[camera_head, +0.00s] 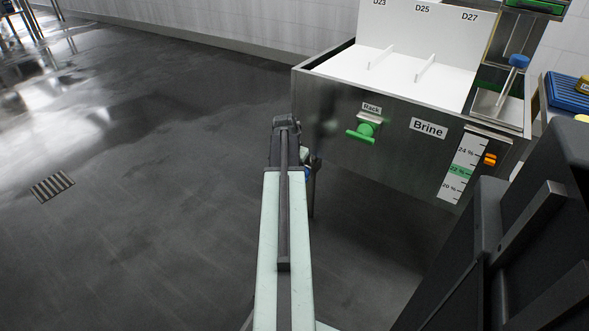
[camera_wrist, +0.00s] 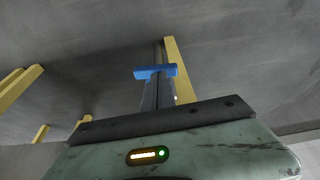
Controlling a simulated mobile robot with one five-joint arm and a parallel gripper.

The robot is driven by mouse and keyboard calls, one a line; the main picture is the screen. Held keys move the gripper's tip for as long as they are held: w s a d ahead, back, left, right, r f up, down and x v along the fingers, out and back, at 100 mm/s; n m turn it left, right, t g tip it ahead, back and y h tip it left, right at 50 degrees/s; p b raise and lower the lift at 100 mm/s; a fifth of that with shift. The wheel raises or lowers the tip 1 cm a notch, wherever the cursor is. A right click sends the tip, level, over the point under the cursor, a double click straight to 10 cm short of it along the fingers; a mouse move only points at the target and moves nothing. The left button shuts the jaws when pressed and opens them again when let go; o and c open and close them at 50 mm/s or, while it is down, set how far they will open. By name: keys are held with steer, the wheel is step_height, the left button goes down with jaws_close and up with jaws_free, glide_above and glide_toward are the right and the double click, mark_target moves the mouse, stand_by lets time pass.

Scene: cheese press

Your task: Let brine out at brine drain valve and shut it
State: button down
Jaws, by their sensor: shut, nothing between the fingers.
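A blue T-shaped handle (camera_wrist: 155,71) shows in the wrist view, just past the tips of my gripper (camera_wrist: 157,82). It is likely the brine drain valve, but no label on it shows. My gripper's fingers are shut and empty, and they overlap the handle's middle from this view, so I cannot tell whether they touch it. In the head view a small blue piece (camera_head: 307,172) peeks out beside my arm, below the left corner of the steel tank (camera_head: 330,110) labelled Brine. My fingers are hidden there.
A green handle (camera_head: 362,133) labelled Rack sits on the tank front. A level scale (camera_head: 462,168) with a green band and an orange marker (camera_head: 489,160) is to its right. Yellow bars (camera_wrist: 176,65) stand near the blue handle. A grate (camera_head: 52,186) lies in open floor at left.

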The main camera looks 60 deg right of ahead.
steer(key=w+d+p+v, duration=0.1)
steer(key=w+p+v, duration=0.1)
steer(key=p+v, duration=1.1)
steer(key=shift+r, duration=0.4)
